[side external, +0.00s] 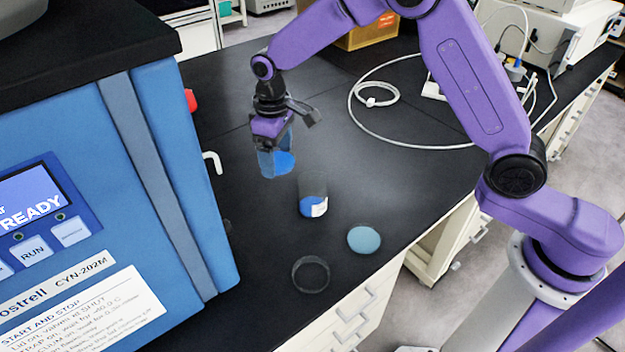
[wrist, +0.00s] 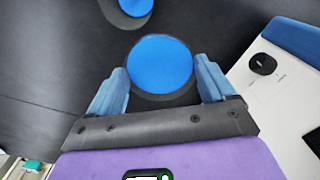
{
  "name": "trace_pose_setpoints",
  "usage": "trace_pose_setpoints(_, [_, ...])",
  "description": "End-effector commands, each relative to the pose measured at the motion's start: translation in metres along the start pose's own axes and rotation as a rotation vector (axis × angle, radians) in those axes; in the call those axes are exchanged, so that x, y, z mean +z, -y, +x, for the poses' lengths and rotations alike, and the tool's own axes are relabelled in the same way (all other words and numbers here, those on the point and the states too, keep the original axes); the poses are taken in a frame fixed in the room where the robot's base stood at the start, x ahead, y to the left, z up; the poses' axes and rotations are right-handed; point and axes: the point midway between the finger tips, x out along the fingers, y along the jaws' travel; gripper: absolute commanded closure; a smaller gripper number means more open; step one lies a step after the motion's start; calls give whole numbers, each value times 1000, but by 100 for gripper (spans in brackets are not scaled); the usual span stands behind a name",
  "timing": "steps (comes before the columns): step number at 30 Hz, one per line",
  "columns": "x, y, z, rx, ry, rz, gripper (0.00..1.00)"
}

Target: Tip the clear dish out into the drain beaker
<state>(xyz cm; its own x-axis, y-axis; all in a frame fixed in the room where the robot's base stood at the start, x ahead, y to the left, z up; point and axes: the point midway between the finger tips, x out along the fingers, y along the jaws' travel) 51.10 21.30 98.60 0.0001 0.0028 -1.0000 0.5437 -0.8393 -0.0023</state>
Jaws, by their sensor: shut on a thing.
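My gripper (side external: 275,152) points down over the bench, its two pale blue fingers shut on a clear, round vessel with bright blue contents, which I take to be the clear dish (side external: 284,162). In the wrist view its round blue contents (wrist: 160,64) lie between the fingertips (wrist: 161,88). It looks about upright; whether it touches the bench I cannot tell. A clear beaker (side external: 313,187) with blue in its bottom and a white label stands nearby, apart from the dish, likely the drain beaker. Its blue contents (wrist: 135,6) show at the top of the wrist view, partly cut off.
A pale blue disc (side external: 364,239) and an empty-looking dark-rimmed clear round dish (side external: 311,274) lie near the bench's front edge. The blue freeze dryer (side external: 110,190) stands at left, with a white hooked tube (side external: 213,160) beside it. A white hose (side external: 395,143) curls at the back right.

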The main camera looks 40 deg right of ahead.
Motion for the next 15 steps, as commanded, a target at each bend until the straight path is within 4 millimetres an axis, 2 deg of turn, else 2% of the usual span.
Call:
trace_pose_setpoints(9, [-24, 20, 2, 0, 0, 160, 47])
trace_pose_setpoints(15, [-22, 19, 28, -1, 4, 162, 47])
